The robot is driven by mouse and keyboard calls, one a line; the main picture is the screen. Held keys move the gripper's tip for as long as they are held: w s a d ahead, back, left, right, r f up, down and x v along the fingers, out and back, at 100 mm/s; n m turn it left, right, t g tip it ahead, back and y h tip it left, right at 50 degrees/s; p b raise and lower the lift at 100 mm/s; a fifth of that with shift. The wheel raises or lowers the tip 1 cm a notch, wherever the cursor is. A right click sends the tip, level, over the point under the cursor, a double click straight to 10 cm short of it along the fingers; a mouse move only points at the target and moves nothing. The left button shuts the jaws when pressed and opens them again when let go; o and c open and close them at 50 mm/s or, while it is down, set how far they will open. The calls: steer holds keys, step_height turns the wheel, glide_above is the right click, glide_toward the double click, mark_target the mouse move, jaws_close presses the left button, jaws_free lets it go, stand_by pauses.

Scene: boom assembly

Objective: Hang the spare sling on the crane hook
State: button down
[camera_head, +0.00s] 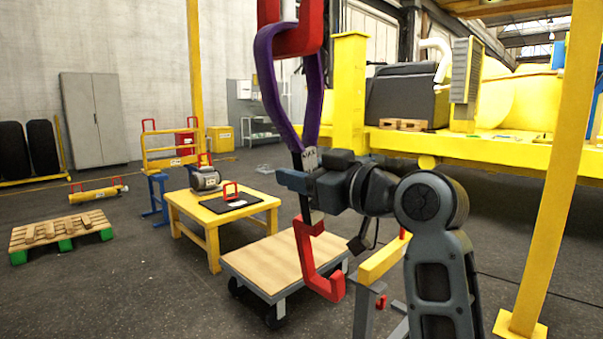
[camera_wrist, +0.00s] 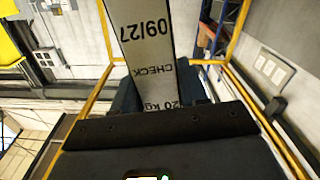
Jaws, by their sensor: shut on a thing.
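The spare sling is a purple loop (camera_head: 266,82) with a pale tag (camera_head: 309,159) below it and a red hook-shaped end (camera_head: 319,262) hanging lower. My gripper (camera_head: 308,183) is shut on the sling at its tag, below the loop. The wrist view shows the tag (camera_wrist: 142,38), printed "09/27", "CHECK" and "20 kg", between the fingers. The red crane hook (camera_head: 296,42) is at the top edge, partly cut off. The loop stands upright at the hook, its top crossing the hook. I cannot tell whether it bears on the hook.
A yellow table (camera_head: 201,216) with a motor-like object (camera_head: 206,180) and black tray (camera_head: 222,206) stands left. A wood-topped trolley (camera_head: 275,262) is below my gripper. A yellow post (camera_head: 555,170) stands right. A pallet (camera_head: 60,233) lies far left.

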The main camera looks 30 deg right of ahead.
steer(key=c, duration=0.8)
jaws_free()
steer(key=shift+r, duration=0.1)
steer(key=o, duration=0.3)
